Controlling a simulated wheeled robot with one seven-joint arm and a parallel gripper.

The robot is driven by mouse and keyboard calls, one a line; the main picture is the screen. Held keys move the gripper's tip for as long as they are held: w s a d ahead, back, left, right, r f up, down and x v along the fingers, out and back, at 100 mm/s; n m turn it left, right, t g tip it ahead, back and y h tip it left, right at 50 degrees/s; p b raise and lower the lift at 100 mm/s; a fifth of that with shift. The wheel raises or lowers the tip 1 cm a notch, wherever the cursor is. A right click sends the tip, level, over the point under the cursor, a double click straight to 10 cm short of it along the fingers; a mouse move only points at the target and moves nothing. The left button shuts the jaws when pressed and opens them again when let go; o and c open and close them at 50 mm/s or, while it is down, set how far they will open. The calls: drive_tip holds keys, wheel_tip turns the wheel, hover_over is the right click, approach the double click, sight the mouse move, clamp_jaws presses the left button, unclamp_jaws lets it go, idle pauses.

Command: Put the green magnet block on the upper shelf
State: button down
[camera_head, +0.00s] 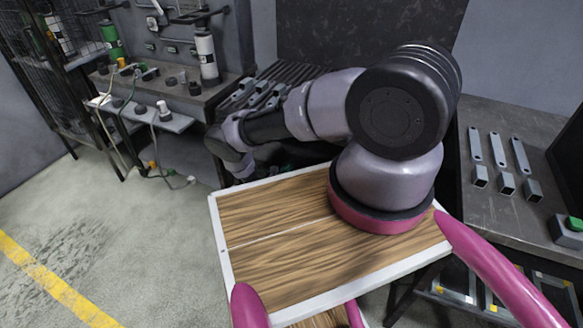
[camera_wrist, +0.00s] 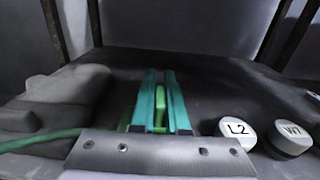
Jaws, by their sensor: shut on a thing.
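In the wrist view my gripper (camera_wrist: 160,82) has two teal fingers pointing away over a dark surface. The green magnet block (camera_wrist: 160,106) is between the fingers, and the gripper is shut on it. The fingers hide part of its sides. In the head view my arm reaches toward the back left, and my gripper and the block cannot be made out there. I cannot tell for sure which surface is the upper shelf.
The wrist view shows white round caps marked L2 (camera_wrist: 238,130) and W7 (camera_wrist: 290,138) at right, and a grey lump (camera_wrist: 68,85) at left. In the head view a cluttered workbench (camera_head: 180,97) stands at back left; metal brackets (camera_head: 498,150) lie on a right bench.

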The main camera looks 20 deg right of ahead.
drive_tip(key=shift+f, duration=0.75)
drive_tip(key=shift+d+f, duration=0.1)
drive_tip(key=shift+f, duration=0.05)
drive_tip(key=c, duration=0.9)
unclamp_jaws()
drive_tip(key=shift+s+a, duration=0.25)
drive_tip(key=shift+a, duration=0.2)
drive_tip(key=v, duration=1.1)
drive_tip(key=shift+s, duration=0.1)
